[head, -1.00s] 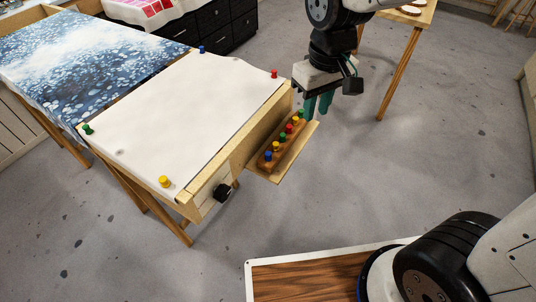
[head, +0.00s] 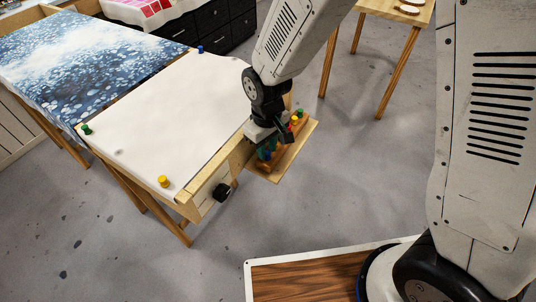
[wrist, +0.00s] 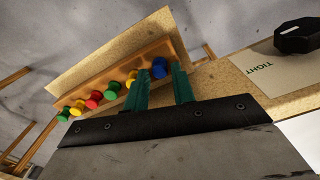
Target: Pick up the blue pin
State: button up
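A blue pin (wrist: 160,68) stands at the end of the wooden pin holder (wrist: 98,79) in the wrist view. My gripper (wrist: 159,75) is open, with one green finger on each side of this pin; I cannot tell whether they touch it. In the head view my gripper (head: 267,151) is low over the near end of the holder and hides much of that end. Another blue pin (head: 200,49) stands at the far corner of the white silk (head: 165,105).
Yellow, green and red pins stand in a row beside the blue one, the closest being a yellow pin (wrist: 131,78). The holder sits on a narrow shelf (head: 290,160) on the frame's side. A black knob (head: 222,192) sticks out nearby.

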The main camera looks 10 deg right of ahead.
aim_at(267, 160)
jog(key=shift+f, duration=0.5)
grip_shut()
jog(key=shift+r, duration=0.55)
jog(key=r, duration=0.1)
jog(key=s+r, duration=0.1)
jog(key=shift+a+r, duration=0.1)
jog(key=shift+r, duration=0.25)
jog(key=s+a+r, duration=0.1)
jog(key=s+a, duration=0.1)
jog(key=s, duration=1.3)
jog(key=shift+r, duration=0.15)
